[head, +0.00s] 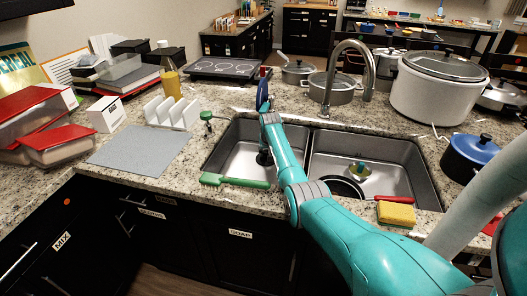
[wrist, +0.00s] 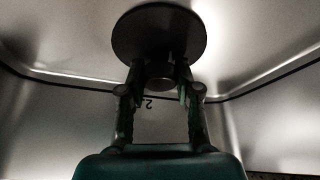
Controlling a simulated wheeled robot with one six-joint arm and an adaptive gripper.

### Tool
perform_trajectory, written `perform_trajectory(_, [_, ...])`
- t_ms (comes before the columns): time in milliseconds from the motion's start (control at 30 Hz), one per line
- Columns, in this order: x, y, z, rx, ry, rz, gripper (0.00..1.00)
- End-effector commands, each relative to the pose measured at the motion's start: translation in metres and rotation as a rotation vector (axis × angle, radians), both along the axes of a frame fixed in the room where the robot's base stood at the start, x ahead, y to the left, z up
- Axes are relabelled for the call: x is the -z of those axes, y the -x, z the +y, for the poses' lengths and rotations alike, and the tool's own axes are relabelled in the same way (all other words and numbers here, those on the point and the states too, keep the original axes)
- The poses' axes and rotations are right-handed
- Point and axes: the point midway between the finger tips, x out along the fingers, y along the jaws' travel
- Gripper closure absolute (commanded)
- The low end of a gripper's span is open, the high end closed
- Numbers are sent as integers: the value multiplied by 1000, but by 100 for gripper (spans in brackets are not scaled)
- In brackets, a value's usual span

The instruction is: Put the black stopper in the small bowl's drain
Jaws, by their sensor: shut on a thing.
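My gripper (wrist: 160,88) is shut on the black stopper (wrist: 158,32), a dark round disc with a short knob between the fingertips. In the head view my gripper (head: 265,153) is low inside the left sink bowl (head: 232,155), which looks like the smaller of the two. My arm partly covers this bowl. Its drain does not show in either view, so I cannot tell whether the stopper is over it or touching the floor. In the wrist view, bare metal walls surround the stopper.
The right sink bowl (head: 400,165) holds a green and yellow item (head: 358,171) and a dark round thing (head: 343,187). A green-handled tool (head: 234,181) lies on the front edge. A yellow sponge (head: 396,213) lies at the right front. The faucet (head: 371,72) stands behind.

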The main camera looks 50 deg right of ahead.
Motion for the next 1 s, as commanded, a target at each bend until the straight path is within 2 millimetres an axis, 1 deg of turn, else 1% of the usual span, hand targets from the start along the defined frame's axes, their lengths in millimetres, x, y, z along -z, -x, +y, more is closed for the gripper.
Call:
perform_trajectory(267, [2,0,0,0,0,0,100])
perform_trajectory(300, [2,0,0,0,0,0,65])
perform_trajectory(400, [2,0,0,0,0,0,42])
perform_trajectory(733, [0,0,0,0,1,-1,42])
perform_trajectory(867, [-6,1,1,0,1,-1,42])
perform_trajectory(1000, [-19,5,5,0,2,-2,42])
